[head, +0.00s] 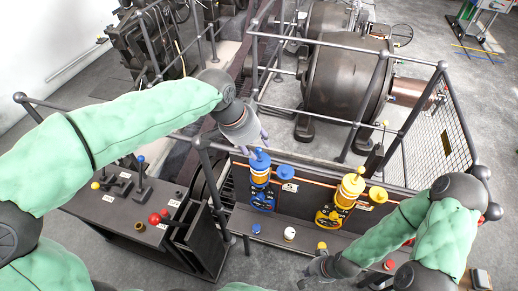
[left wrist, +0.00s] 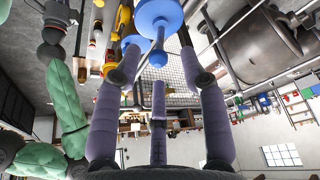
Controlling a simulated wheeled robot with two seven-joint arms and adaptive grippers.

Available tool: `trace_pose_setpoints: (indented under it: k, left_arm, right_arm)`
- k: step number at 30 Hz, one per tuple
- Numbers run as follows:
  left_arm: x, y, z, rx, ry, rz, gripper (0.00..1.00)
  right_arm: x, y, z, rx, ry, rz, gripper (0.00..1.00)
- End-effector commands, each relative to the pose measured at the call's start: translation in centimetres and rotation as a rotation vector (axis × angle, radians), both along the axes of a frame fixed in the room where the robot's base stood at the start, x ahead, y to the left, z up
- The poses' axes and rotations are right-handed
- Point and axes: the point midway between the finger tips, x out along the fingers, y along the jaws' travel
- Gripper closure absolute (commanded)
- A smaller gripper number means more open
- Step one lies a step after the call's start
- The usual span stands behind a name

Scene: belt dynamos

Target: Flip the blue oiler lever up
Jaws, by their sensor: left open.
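The blue oiler (head: 261,172) stands on the console's back panel, with a blue top, a yellowish middle and a blue bracket. My left gripper (head: 260,143) is right over its top and partly hides it. In the left wrist view a blue ball knob on a thin stem (left wrist: 158,58) shows near a blue disc (left wrist: 157,14). The knob lies between the spread purple fingertips of my open left gripper (left wrist: 161,78); I cannot tell whether they touch it. The lever's tilt is unclear. My right gripper (head: 312,275) is low at the front of the console; its fingers are hard to make out.
A yellow oiler (head: 337,208) stands to the right, near my right arm. The console shelf carries a white knob (head: 290,234). A railing (head: 310,39) and a large dark dynamo (head: 345,82) stand behind. A side panel (head: 130,205) with levers is at left.

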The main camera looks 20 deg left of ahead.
Motion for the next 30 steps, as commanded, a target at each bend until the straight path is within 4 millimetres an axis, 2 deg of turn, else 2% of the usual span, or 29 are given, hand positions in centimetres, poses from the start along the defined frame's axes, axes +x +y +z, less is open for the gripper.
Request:
trace_pose_setpoints:
  k: [3,7,18,19,23,24,30]
  left_arm:
    - [0.5,-0.4,-1.7,0.001,0.003,0.000,0.58]
    - [0.8,-0.6,-2.7,0.000,0.002,0.001,0.58]
    - [1.0,-0.8,-3.1,0.000,0.000,0.001,0.58]
    - [1.0,-0.8,-3.1,0.000,0.000,0.001,0.60]
    - [1.0,-0.8,-3.1,0.000,0.000,0.001,0.97]
    - [1.0,-0.8,-3.1,0.000,0.000,0.001,1.00]
    - [1.0,-0.8,-3.0,0.000,0.006,0.001,1.00]
  right_arm:
    - [0.0,0.0,-0.1,0.000,0.000,0.000,1.00]
    - [0.0,0.0,-0.2,0.000,0.000,0.000,1.00]
    - [0.0,0.0,-0.2,0.000,0.000,0.000,1.00]
    - [0.0,0.0,-0.2,0.000,0.000,0.000,1.00]
    - [0.0,0.0,-0.2,0.000,0.000,0.000,1.00]
    - [0.0,0.0,-0.2,0.000,0.000,0.000,1.00]
    - [0.0,0.0,0.0,0.000,0.000,0.000,1.00]
